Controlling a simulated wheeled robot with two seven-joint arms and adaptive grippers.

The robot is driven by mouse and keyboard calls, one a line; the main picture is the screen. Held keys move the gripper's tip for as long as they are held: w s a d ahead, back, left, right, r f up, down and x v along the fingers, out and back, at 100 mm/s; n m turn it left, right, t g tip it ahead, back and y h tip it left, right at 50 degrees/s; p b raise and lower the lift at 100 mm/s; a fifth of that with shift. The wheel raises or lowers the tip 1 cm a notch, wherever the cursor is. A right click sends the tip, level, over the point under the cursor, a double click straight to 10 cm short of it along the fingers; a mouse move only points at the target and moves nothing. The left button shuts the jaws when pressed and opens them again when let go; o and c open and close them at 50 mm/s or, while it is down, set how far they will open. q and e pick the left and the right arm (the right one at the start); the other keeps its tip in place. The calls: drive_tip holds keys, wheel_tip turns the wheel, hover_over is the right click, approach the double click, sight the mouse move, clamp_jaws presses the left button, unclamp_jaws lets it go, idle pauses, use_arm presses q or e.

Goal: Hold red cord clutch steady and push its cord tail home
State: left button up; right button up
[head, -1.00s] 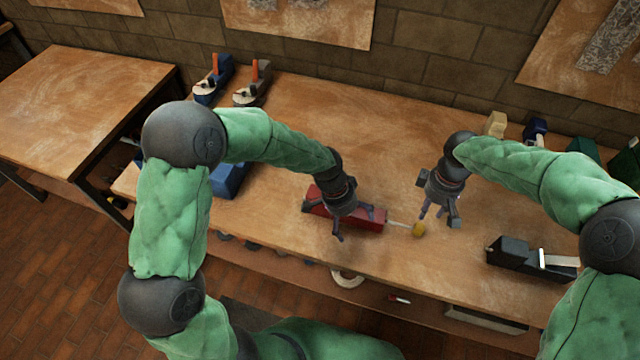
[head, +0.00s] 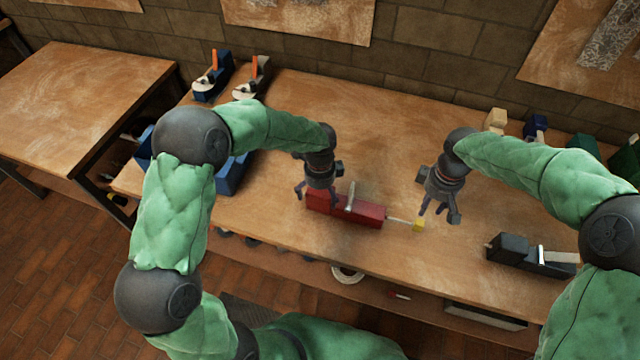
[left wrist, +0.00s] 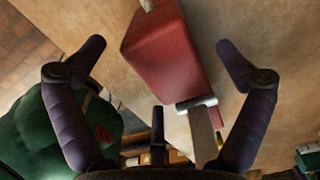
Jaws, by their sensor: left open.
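The red cord clutch (head: 372,215) lies on the workbench, with a pale metal lever (head: 350,196) on its top. A pale cord tail (head: 399,219) sticks out of its right end and carries a yellow tip (head: 418,225). My left gripper (head: 319,192) is open over the clutch's left end. In the left wrist view the red clutch body (left wrist: 165,50) shows between the spread fingers, with no finger visibly closed on it. My right gripper (head: 438,210) is above the bench, just right of the yellow tip, with its fingers apart and empty.
A black block-like fixture with a light lever (head: 520,255) stands right of the clutch. Bench (head: 330,110) behind the clutch is clear.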

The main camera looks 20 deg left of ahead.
sight(420, 222)
use_arm(q)
drive_tip(key=shift+f, duration=2.5)
drive_tip(key=c, duration=1.4)
drive_tip(key=shift+c, duration=0.3)
use_arm(e)
drive_tip(key=shift+o, duration=1.4)
use_arm(q)
drive_tip(key=shift+s+f, duration=0.1)
drive_tip(key=shift+s, duration=0.05)
use_arm(e)
wheel_tip(420, 222, down, 11)
drive_tip(key=m, duration=1)
drive_tip(key=shift+f+m, duration=0.15)
drive_tip(key=shift+m, duration=0.15)
